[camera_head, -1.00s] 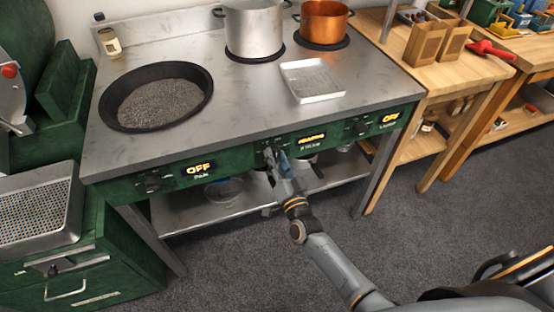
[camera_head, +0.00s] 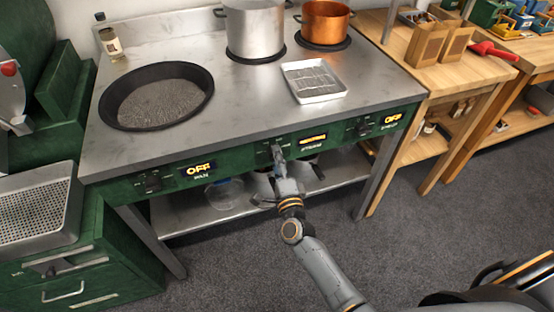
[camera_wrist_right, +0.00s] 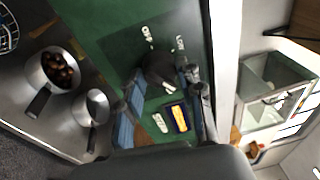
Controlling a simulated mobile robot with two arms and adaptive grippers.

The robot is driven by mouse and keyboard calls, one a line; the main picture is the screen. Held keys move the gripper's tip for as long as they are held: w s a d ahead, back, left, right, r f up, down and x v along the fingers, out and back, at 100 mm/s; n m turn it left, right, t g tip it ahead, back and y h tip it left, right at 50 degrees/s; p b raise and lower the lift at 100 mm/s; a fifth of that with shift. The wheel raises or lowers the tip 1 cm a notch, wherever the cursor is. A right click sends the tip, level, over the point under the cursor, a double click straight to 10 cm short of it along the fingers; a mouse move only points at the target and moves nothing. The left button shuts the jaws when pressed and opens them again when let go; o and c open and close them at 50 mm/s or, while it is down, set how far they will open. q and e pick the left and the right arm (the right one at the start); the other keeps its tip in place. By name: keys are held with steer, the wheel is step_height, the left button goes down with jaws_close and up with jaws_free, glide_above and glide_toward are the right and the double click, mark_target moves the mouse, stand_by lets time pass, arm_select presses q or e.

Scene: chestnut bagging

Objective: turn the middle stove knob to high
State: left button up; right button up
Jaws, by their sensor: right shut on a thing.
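The stove (camera_head: 240,105) has a green front panel with several knobs and displays. The middle knob is hidden behind my right gripper (camera_head: 278,153) in the head view. In the right wrist view the dark middle knob (camera_wrist_right: 157,68) sits between the blue-padded fingers of my right gripper (camera_wrist_right: 165,105), which is shut on it. The middle display (camera_head: 313,138) is lit yellow, and its text is too small to read. It also shows in the right wrist view (camera_wrist_right: 180,117). The left display (camera_head: 198,169) and right display (camera_head: 393,118) read OFF. My left gripper is not in view.
A steel pot (camera_head: 254,30), a copper pot (camera_head: 324,20), a wide dark pan (camera_head: 112,112) and a metal tray (camera_head: 315,97) stand on the stove top. A lower shelf (camera_head: 190,215) holds cookware under the panel. Wooden tables (camera_head: 390,75) stand to the right.

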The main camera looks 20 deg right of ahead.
steer(key=m, duration=0.6)
steer(key=shift+a+g, duration=0.1)
steer(key=shift+g, duration=0.3)
steer(key=shift+m, duration=0.4)
steer(key=o, duration=1.2)
steer(key=shift+c, duration=0.2)
steer(key=s+a, duration=0.1)
steer(key=s, duration=1.1)
